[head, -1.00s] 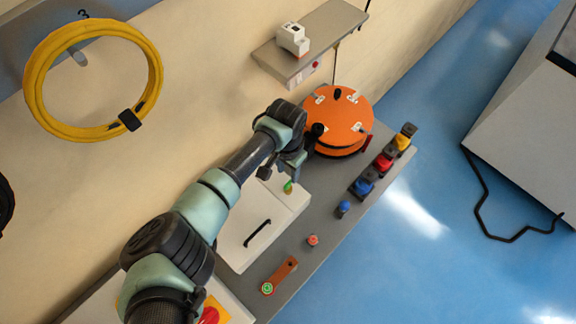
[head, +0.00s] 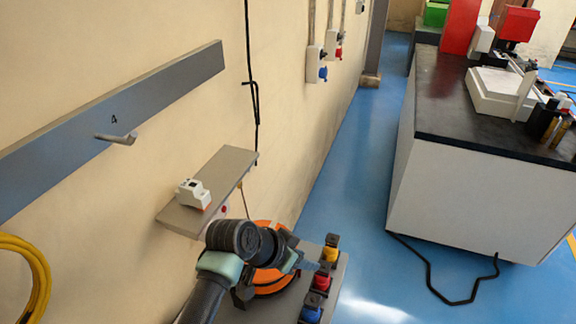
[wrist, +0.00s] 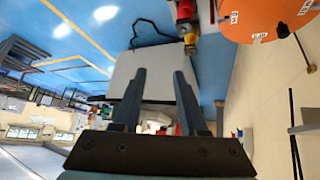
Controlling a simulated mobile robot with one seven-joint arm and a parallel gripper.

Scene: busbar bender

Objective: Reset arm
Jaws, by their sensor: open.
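My arm reaches up from the bottom of the head view, and my gripper (head: 312,264) points right, in front of the orange reel (head: 272,284). In the wrist view my gripper (wrist: 158,78) has its two fingers apart, with nothing between them. They point towards the far room and the white-sided bench. The orange reel also shows at the top right of the wrist view (wrist: 250,18), apart from the fingers. My arm hides part of the reel and of the grey worktop in the head view.
Blue, red and yellow connectors (head: 321,281) stand along the worktop's edge. A wall shelf (head: 222,176) holds a white breaker (head: 193,194). A grey rail with a peg (head: 117,138) is on the wall. A black-topped bench (head: 440,190) stands right, with blue floor (head: 365,215) between.

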